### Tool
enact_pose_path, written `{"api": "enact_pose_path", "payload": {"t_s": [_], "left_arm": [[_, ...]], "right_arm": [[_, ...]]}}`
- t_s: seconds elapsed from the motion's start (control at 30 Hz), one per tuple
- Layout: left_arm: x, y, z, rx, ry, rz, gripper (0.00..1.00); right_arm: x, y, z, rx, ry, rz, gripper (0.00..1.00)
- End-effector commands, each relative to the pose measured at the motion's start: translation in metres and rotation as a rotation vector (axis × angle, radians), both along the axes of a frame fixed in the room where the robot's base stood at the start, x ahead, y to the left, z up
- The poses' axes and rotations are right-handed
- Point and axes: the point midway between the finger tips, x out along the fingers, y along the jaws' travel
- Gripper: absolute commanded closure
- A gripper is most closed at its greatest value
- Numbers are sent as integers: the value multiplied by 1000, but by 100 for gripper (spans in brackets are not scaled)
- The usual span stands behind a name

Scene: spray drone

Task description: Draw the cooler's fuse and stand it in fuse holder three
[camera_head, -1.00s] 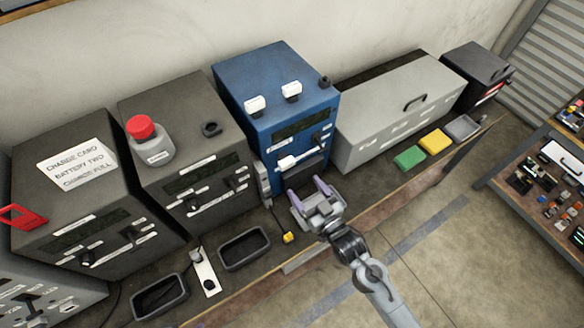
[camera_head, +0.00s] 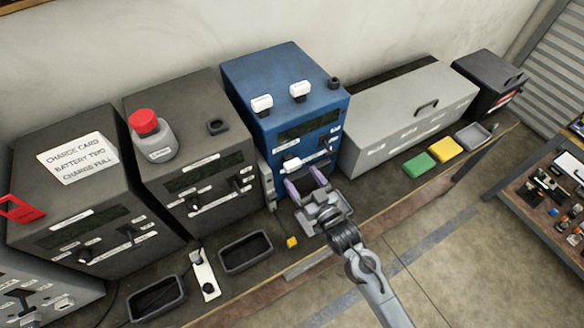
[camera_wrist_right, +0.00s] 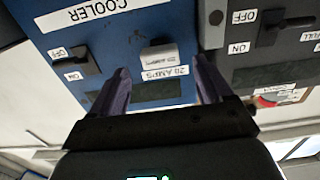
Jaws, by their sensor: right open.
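The cooler is the blue box (camera_head: 285,85) at the back of the bench. Its fuse is a white block (camera_head: 291,163) on the front face; in the right wrist view the fuse (camera_wrist_right: 157,54) sits above a "20 AMPS" label. On the cooler's top, two white blocks (camera_head: 262,103) (camera_head: 300,90) stand beside a dark round holder (camera_head: 334,83) at the right, whose number I cannot read. My right gripper (camera_head: 304,179) is open just in front of the cooler. Its fingers (camera_wrist_right: 160,78) point at the face on either side of the fuse, apparently short of it. My left gripper is not in view.
Dark chargers (camera_head: 195,130) stand left of the cooler, one bearing a red-capped bottle (camera_head: 152,135). A long grey case (camera_head: 405,115) stands right. Black trays (camera_head: 245,252), a yellow tag (camera_head: 292,242) and green and yellow blocks (camera_head: 419,165) lie along the front edge.

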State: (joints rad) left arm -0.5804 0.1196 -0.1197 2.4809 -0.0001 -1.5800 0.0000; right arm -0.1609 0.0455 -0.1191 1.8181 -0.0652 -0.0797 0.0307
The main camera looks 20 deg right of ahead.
Motion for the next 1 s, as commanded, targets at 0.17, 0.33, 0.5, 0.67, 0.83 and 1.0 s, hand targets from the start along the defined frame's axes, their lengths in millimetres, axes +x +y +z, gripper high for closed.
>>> {"api": "enact_pose_path", "payload": {"t_s": [0.17,0.33,0.5,0.67,0.83,1.0], "left_arm": [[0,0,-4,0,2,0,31],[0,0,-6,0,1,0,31],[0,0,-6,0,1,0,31],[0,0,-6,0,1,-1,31],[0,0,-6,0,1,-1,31],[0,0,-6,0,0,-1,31]], "right_arm": [[20,4,0,0,-1,0,21],[33,6,0,0,0,0,21],[39,7,0,0,0,0,21],[40,8,0,0,1,0,21],[40,8,0,0,0,0,21],[40,8,0,0,0,0,21]]}}
